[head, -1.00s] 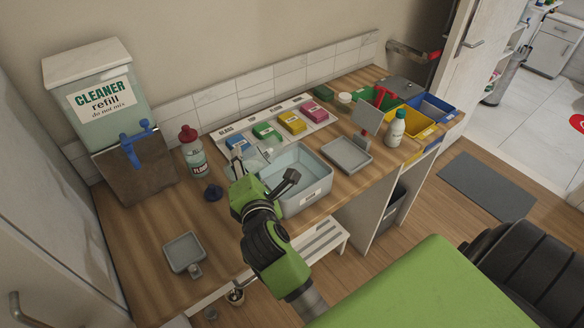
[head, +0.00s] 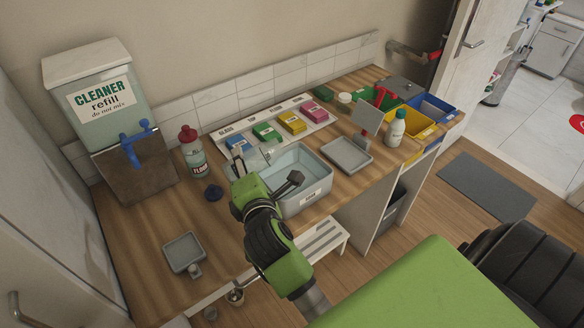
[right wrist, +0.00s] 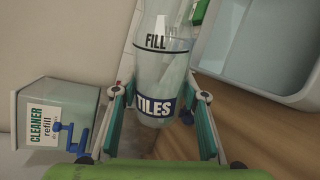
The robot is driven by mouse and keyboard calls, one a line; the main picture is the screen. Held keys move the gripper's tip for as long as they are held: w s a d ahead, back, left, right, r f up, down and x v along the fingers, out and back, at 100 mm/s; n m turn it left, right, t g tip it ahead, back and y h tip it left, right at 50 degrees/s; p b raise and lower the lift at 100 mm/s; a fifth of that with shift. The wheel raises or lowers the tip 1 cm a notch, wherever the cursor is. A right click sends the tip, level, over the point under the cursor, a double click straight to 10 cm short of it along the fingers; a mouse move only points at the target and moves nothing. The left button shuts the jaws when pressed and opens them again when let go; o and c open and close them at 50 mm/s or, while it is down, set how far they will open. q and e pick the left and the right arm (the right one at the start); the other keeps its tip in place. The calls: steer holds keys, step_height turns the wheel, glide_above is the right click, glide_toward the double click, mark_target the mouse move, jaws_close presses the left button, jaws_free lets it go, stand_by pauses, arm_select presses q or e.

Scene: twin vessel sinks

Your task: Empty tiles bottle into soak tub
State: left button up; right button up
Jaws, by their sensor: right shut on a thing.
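My right gripper (right wrist: 160,103) is shut on the clear tiles bottle (right wrist: 160,65), which has a navy TILES label and a black FILL line. In the head view the bottle (head: 246,161) shows only partly beyond my right gripper (head: 246,178), at the left end of the soak tub. I cannot tell its exact tilt or how much liquid it holds. The pale grey-blue soak tub (head: 312,199) stands on the counter with a label on its front. In the right wrist view the tub (right wrist: 270,85) is to the right of the bottle, apart from it. My left gripper is not in view.
A cleaner refill dispenser (head: 100,100) with a blue tap stands at the back left. A red-capped FLOOR bottle (head: 193,155) and a dark blue stopper (head: 213,192) are left of the gripper. Coloured blocks (head: 268,132) lie behind the tub; a grey tray (head: 347,154) is right of it.

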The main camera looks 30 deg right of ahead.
steer(key=shift+d+r+m+y+p, duration=0.4)
steer(key=shift+d+r+m+p, duration=0.1)
steer(key=shift+r+m+p, duration=0.3)
stand_by(0.4)
steer(key=shift+s+d+m+y, duration=0.1)
steer(key=shift+m+y, duration=0.2)
steer(key=shift+m, duration=0.4)
stand_by(0.6)
steer(key=shift+d+f+m+y+b, duration=0.15)
steer(key=shift+d+m+y+b, duration=0.25)
steer(key=shift+m, duration=0.6)
stand_by(1.1)
